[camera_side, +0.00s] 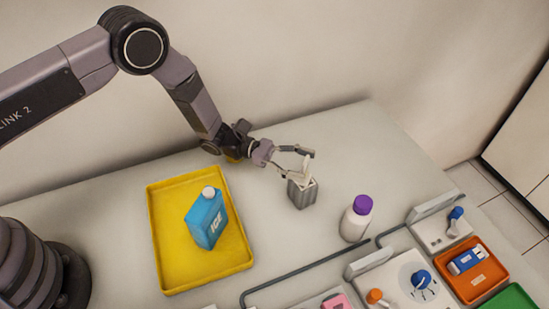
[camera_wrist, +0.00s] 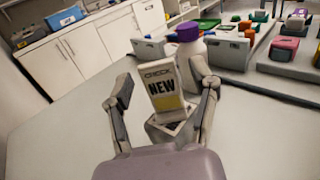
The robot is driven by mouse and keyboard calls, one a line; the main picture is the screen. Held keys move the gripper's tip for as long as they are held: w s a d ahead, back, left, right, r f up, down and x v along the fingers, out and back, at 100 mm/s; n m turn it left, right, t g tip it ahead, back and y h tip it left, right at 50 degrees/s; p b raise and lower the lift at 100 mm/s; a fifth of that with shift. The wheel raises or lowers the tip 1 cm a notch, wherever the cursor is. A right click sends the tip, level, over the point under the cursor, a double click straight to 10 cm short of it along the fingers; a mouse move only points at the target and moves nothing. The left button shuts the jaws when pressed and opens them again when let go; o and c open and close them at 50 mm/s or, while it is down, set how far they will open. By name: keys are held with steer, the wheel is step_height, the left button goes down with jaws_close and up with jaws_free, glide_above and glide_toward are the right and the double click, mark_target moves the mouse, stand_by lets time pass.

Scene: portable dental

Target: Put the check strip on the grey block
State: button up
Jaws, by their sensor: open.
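The check strip, a pale card with a yellow band and the words CHECK and NEW, stands nearly upright at the grey block in the wrist view (camera_wrist: 161,88). Its pale edge also shows above the block in the side view (camera_side: 306,170). The grey block, ribbed and open-topped, stands on the table (camera_side: 302,194), and its rim shows below the strip in the wrist view (camera_wrist: 160,131). The strip's lower end appears to be in the block's opening. My gripper (camera_side: 297,163) is open, with one finger on each side of the strip and gaps visible in the wrist view (camera_wrist: 167,94).
A white bottle with a purple cap (camera_side: 355,222) stands close to the right of the block. A yellow tray (camera_side: 165,271) holding a blue ICE jug (camera_side: 206,220) lies left. Holders and bins, including an orange bin (camera_side: 488,284), fill the front right.

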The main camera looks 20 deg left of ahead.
steer(key=a, duration=1.2)
steer(key=shift+r, duration=0.1)
